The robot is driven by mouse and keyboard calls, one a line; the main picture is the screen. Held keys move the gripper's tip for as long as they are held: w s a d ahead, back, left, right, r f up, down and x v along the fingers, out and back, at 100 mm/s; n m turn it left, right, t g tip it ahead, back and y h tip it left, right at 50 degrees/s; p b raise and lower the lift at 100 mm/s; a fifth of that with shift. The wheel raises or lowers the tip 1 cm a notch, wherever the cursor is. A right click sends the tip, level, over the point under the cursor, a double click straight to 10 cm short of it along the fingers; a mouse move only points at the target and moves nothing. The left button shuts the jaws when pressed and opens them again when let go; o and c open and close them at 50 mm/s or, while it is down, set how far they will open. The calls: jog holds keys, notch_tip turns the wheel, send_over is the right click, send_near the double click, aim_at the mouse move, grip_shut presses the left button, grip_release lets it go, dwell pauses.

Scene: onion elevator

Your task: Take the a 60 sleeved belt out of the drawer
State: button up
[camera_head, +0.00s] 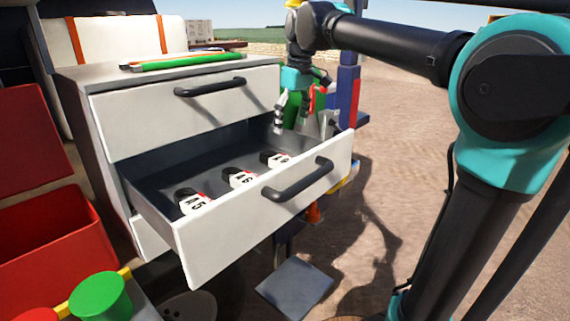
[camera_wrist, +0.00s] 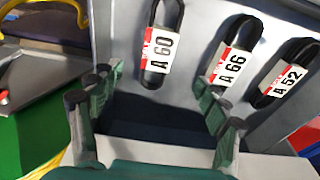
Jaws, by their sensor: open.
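Three sleeved belts lie flat in the open drawer (camera_head: 150,203), each a black loop with a white and red label. In the wrist view the A 60 belt (camera_wrist: 158,55) is at the left, the A 66 belt (camera_wrist: 236,55) in the middle and the A 52 belt (camera_wrist: 290,78) at the right. In the head view the A 60 belt appears to be the rightmost (camera_head: 277,159); its label is too small to read there. My gripper (camera_head: 293,115) is over the drawer's far right end, open and empty. Its spread fingers (camera_wrist: 152,98) touch no belt.
The closed upper drawer (camera_head: 190,113) has a black handle and sits above the open drawer's inner end. A red bin (camera_head: 50,245) stands at the left, and a blue and green structure (camera_head: 347,90) stands beside the gripper.

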send_over(285, 160)
jog(key=d, duration=0.1)
jog(key=f, duration=0.7)
jog(key=shift+s, duration=0.3)
jog(key=f, duration=0.4)
jog(key=shift+w+a, duration=0.4)
jog(key=shift+f, duration=0.5)
jog(key=shift+f, duration=0.25)
jog(key=c, duration=1.4)
jog(key=shift+o, duration=0.2)
